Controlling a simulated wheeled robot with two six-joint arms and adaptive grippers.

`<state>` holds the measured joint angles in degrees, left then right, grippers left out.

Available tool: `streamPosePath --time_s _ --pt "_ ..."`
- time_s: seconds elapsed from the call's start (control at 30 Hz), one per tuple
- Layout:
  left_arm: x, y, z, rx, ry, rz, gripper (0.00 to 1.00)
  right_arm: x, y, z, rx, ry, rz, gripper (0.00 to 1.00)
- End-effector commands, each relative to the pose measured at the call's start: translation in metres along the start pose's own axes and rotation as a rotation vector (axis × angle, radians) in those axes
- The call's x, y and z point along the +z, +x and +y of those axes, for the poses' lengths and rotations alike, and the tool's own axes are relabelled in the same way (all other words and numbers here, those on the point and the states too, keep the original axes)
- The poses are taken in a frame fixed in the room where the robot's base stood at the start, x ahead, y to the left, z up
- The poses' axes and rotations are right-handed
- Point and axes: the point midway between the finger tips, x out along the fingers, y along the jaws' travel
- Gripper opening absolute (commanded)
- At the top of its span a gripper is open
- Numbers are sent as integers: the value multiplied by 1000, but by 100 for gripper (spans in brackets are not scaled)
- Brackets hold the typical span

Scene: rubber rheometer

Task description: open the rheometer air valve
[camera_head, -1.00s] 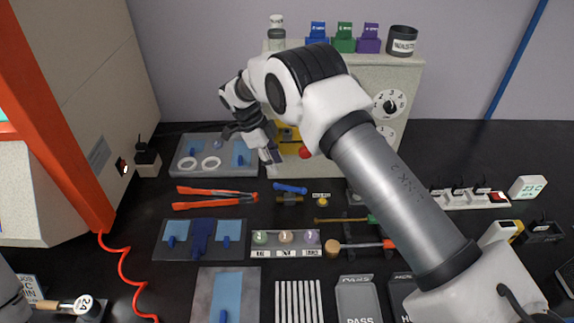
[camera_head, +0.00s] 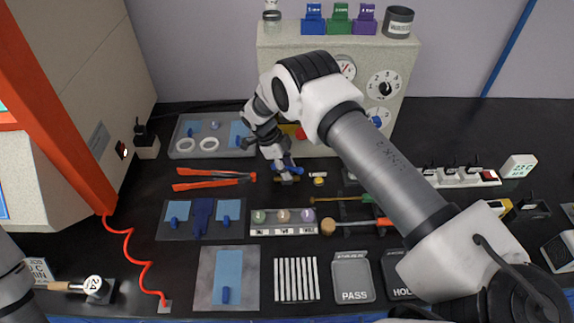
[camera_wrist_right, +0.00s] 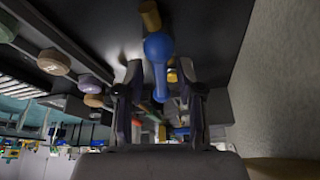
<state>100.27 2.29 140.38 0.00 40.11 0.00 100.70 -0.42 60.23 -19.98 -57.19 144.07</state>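The air valve has a blue lever handle (camera_head: 289,170) on a small brass body (camera_head: 286,179), on the black bench in front of the beige panel. My right gripper (camera_head: 280,163) is at the valve and partly covers it in the head view. In the right wrist view, the blue handle (camera_wrist_right: 158,52) lies between the two spread fingers of my right gripper (camera_wrist_right: 160,82), with the brass part (camera_wrist_right: 150,15) beyond it. The fingers are apart, with gaps on both sides of the handle. My left gripper is out of view; only part of that arm shows at the left edge.
The beige panel (camera_head: 400,60) with dials stands behind the valve. Orange-handled pliers (camera_head: 213,178) lie to its left, and a grey tray (camera_head: 178,148) stands further back. A rack of round samples (camera_head: 284,228) and a screwdriver (camera_head: 345,198) lie in front.

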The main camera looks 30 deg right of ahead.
Motion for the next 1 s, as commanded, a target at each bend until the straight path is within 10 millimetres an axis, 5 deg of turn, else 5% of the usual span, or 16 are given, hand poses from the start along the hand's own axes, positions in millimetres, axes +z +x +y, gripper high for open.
streamPosePath --time_s 0.13,0.23,0.47,0.7,0.97,1.0 --pt "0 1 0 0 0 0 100 0 0 0 0 0 0 34" --pt "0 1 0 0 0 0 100 0 0 0 0 0 0 0" --pt "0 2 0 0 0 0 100 0 0 0 -4 -10 0 0" --pt "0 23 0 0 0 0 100 1 3 0 -97 -230 2 0" --pt "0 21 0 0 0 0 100 0 0 0 -104 -250 2 0" --pt "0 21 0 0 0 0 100 0 0 0 -104 -249 2 19"
